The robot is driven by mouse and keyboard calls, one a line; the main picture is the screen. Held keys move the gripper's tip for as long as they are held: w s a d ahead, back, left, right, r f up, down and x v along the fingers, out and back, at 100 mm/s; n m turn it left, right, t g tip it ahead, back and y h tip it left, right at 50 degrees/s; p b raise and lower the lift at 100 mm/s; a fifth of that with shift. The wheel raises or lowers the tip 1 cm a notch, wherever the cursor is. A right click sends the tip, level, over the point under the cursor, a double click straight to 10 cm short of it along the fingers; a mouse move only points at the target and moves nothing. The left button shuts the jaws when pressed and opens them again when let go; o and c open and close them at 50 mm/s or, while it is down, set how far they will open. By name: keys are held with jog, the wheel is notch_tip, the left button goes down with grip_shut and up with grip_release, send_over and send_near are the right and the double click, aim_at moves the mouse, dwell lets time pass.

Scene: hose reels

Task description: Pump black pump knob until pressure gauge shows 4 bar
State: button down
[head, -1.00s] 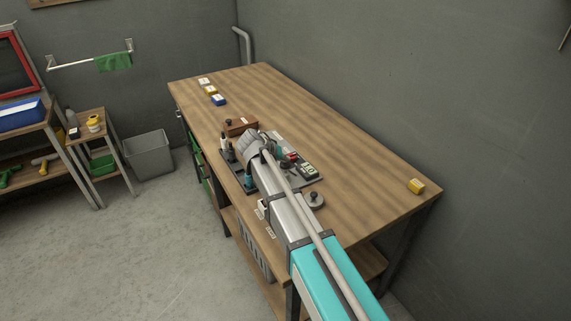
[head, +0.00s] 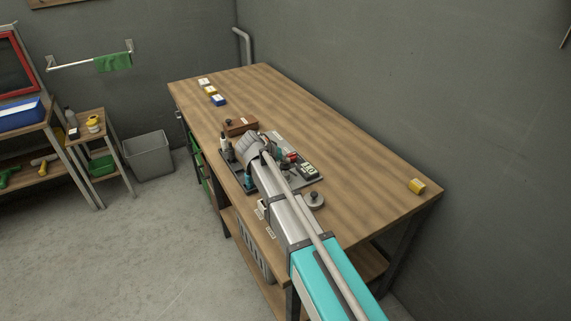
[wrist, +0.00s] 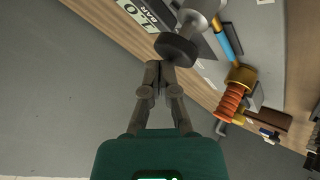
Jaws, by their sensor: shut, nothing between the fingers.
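The black pump knob (wrist: 177,49) is a dark round disc on a pale metal shaft, at the top middle of the wrist view. My gripper (wrist: 160,66) is shut and empty, its fingertips close together just beside the knob's rim. I cannot tell whether they touch it. A white readout (wrist: 138,14) beside the knob seems to read 1.0 BAR, partly cut off by the frame edge. In the head view my arm covers the knob and fingers above the dark base plate (head: 312,184) on the bench.
An orange-ribbed brass fitting (wrist: 232,98) and a blue rod (wrist: 229,40) are near the knob. The wooden workbench (head: 330,140) holds a brown block (head: 241,126), a round grey piece with a black knob (head: 315,200) and a yellow block (head: 417,187).

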jog(key=shift+s+f+b, duration=0.15)
jog(key=shift+f+b, duration=0.1)
jog(key=shift+b, duration=0.05)
jog(key=shift+f, duration=0.15)
dwell(0.4)
jog(key=shift+f+b, duration=0.4)
jog(key=shift+b, duration=0.05)
dwell(0.5)
jog(key=shift+r, duration=0.1)
jog(key=shift+r+p, duration=1.65)
jog(key=shift+p, duration=0.05)
jog(key=shift+r+p, duration=2.5)
dwell(1.2)
